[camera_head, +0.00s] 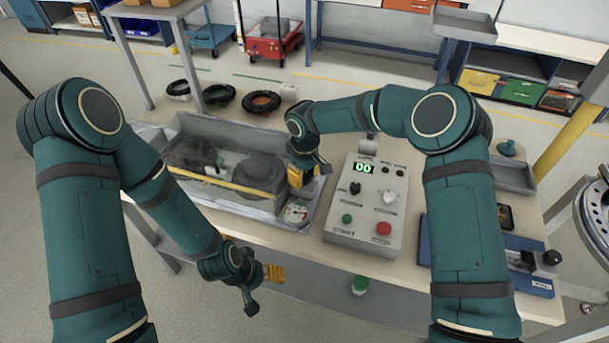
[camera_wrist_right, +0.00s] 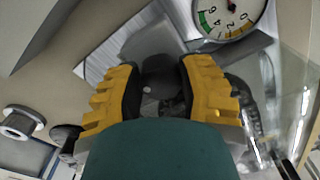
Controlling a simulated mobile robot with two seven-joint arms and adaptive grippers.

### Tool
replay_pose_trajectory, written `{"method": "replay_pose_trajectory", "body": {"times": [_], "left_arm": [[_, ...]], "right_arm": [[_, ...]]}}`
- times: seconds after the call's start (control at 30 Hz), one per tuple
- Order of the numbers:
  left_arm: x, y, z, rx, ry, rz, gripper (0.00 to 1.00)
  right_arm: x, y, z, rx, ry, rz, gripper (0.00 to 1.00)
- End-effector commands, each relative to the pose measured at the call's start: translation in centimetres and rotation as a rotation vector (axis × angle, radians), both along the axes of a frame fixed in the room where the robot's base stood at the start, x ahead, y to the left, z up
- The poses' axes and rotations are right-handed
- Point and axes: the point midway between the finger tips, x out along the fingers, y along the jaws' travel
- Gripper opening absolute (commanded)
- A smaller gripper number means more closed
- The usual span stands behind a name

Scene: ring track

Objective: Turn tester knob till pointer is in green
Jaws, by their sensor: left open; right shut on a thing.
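A round gauge (camera_wrist_right: 228,14) with a white face, a green arc and an orange arc shows at the top of the right wrist view. A bit of red pointer shows near its hub; the cut-off view does not show clearly where it points. In the head view the gauge (camera_head: 296,213) sits at the tester's right front corner. My right gripper (camera_wrist_right: 160,85) is shut on a dark round knob (camera_wrist_right: 162,68) between its yellow fingers. In the head view my right gripper (camera_head: 300,177) hides the knob. My left gripper (camera_head: 272,274) is open and empty before the bench's front edge.
A grey control box (camera_head: 372,215) with a green "00" display, knobs and buttons stands right of the tester's grey tray (camera_head: 210,125). A blue fixture (camera_head: 500,268) lies further right.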

Motion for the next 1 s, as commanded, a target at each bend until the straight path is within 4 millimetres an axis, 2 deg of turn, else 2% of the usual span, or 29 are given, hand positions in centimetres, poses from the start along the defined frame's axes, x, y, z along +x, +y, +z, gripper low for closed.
{"method": "replay_pose_trajectory", "body": {"times": [1.0], "left_arm": [[0.19,0.04,0.57,0.001,-0.004,0.004,0.64]], "right_arm": [[0.12,-0.19,-0.11,-0.003,0.004,0.862,0.03]]}}
